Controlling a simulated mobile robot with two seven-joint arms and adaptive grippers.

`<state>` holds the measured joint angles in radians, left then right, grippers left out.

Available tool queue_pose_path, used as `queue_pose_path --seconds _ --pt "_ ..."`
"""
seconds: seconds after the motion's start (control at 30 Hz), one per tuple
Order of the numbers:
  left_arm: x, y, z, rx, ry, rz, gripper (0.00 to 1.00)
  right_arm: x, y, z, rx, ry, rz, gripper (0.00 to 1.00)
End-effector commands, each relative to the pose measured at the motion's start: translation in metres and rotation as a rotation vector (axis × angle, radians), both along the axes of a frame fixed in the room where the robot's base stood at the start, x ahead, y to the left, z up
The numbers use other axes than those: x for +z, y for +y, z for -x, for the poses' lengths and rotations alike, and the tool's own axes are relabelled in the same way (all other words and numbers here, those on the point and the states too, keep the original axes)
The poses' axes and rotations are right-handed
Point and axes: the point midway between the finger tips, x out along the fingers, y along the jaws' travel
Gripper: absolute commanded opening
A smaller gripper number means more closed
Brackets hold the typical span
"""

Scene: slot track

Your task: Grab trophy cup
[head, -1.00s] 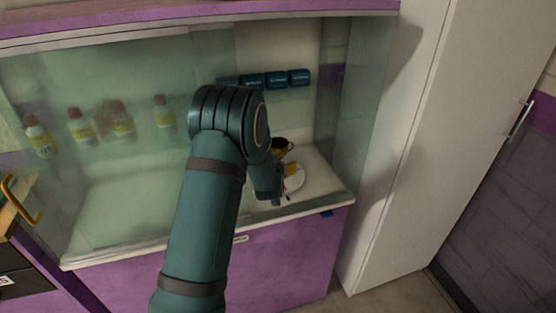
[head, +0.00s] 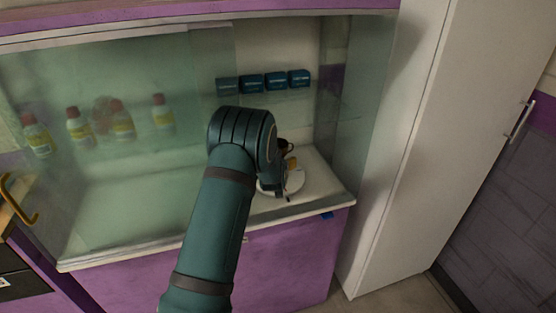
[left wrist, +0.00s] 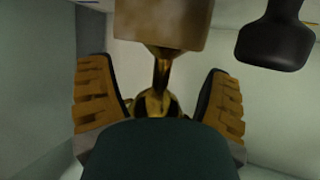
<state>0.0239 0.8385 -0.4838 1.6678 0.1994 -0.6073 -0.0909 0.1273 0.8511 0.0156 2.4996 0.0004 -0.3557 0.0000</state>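The trophy cup (left wrist: 162,75) shows in the left wrist view as a shiny gold stem and rounded gold body, with a brown block at its end at the top of the picture. My left gripper (left wrist: 160,80) is open, with one ridged tan finger on each side of the gold stem. Gaps show between both fingers and the cup. In the head view, my left gripper (head: 290,165) is inside the display case at its right end, mostly hidden behind my arm. My right gripper is in neither view.
A dark rounded object (left wrist: 275,42) is close to the cup at upper right in the wrist view. A white round disc (head: 294,186) lies on the case floor. Several bottles (head: 120,122) stand behind glass at left; blue boxes (head: 276,82) line the back. A tall white cabinet (head: 420,130) borders the right.

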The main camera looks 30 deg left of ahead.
Motion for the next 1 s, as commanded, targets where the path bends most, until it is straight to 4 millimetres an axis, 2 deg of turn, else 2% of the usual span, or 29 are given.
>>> queue_pose_path --seconds 0.03,0.1,0.2,0.73,0.87,1.0 --pt "0.000 0.000 0.000 0.000 0.000 0.000 0.56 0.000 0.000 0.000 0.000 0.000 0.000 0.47" --pt "0.000 0.000 0.000 0.000 0.000 0.000 0.31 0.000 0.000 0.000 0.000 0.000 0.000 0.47" --pt "0.000 0.000 0.000 0.000 0.000 0.000 0.02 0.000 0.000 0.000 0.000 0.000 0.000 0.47" --pt "0.003 0.000 0.000 0.000 -0.003 -0.001 0.00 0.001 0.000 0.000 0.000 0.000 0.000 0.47" --pt "0.010 0.000 0.000 0.000 -0.004 -0.002 0.00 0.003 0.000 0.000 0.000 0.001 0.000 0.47" --pt "0.027 0.000 0.000 0.001 -0.005 -0.001 0.00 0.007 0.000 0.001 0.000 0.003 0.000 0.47"
